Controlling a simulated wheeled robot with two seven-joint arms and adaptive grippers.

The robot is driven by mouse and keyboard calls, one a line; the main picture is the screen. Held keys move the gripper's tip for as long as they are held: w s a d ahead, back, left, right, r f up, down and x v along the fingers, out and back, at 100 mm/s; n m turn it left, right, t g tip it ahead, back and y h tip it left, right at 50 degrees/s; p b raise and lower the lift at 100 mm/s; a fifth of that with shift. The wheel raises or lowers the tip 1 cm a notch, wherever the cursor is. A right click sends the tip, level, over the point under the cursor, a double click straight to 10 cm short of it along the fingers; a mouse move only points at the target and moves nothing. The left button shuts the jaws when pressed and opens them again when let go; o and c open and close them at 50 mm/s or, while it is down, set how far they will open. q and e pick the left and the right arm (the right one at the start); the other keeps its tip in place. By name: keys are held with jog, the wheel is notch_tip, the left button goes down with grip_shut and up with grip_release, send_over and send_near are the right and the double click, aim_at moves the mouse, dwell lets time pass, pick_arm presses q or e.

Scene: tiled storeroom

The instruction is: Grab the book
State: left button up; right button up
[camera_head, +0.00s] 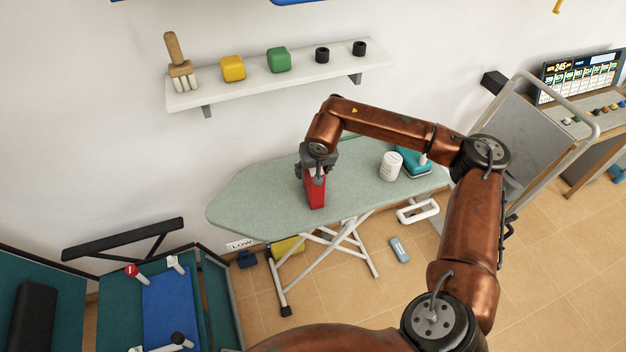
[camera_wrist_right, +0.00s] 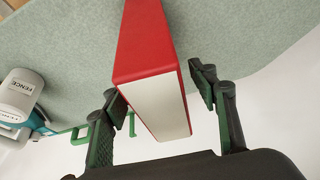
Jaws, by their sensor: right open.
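A red book (camera_head: 316,194) with a pale page edge stands upright on the grey-green ironing board (camera_head: 250,200). My right gripper (camera_head: 315,174) is over its upper end and hides part of it in the head view. In the right wrist view the book (camera_wrist_right: 148,40) lies between the two fingers of my right gripper (camera_wrist_right: 154,88). The fingers are open, with a visible gap on the right side; the left finger is close to the book, and I cannot tell if it touches. My left gripper is in neither view.
A white canister (camera_head: 390,166) and a teal iron (camera_head: 415,163) stand to the right on the board. A wall shelf (camera_head: 210,98) with a brush and small objects is behind. The board's left part is clear. A grey-framed cart (camera_head: 535,135) stands at right.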

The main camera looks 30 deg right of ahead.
jog(key=shift+c, duration=0.3)
grip_shut()
dwell(0.4)
